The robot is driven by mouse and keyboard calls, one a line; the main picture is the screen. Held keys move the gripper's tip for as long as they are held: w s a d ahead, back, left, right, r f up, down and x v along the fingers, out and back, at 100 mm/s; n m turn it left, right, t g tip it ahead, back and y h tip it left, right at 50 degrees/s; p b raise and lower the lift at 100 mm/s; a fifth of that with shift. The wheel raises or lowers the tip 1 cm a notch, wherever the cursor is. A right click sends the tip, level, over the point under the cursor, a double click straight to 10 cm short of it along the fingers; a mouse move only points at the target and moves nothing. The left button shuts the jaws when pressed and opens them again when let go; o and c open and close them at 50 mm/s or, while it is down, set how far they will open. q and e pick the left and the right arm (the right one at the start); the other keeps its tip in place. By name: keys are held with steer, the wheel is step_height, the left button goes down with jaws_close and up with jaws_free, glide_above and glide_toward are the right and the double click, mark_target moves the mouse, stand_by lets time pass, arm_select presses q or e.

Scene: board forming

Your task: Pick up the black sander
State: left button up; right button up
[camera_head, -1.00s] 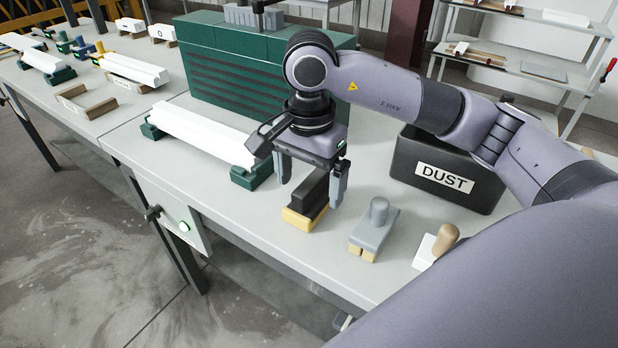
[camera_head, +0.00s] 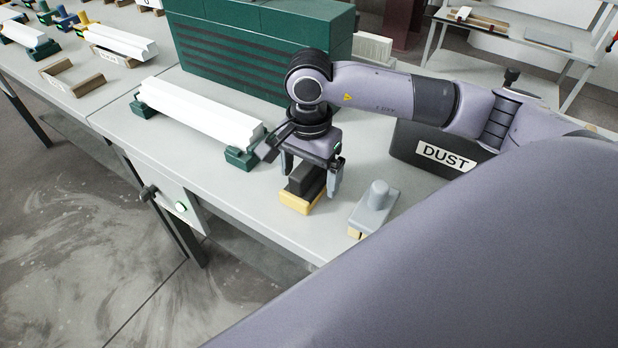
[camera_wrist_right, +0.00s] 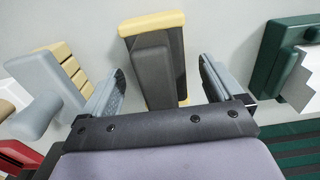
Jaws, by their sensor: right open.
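The black sander (camera_head: 305,183) has a black body on a yellow base and stands on the light grey bench top (camera_head: 262,215). My right gripper (camera_head: 312,186) is open, pointing down over the sander. In the head view its two fingers straddle the black body. In the right wrist view the sander (camera_wrist_right: 160,62) lies between the open fingers of the gripper (camera_wrist_right: 163,82), with a visible gap on each side. It is not gripped. My left gripper is not in view.
A grey sander (camera_head: 374,205) stands just right of the black one. A black bin marked DUST (camera_head: 420,150) is behind it. A long white workpiece (camera_head: 205,115) rests on green supports to the left. A green box (camera_head: 255,50) stands at the back.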

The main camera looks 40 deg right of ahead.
steer(key=c, duration=1.3)
steer(key=shift+r, duration=0.1)
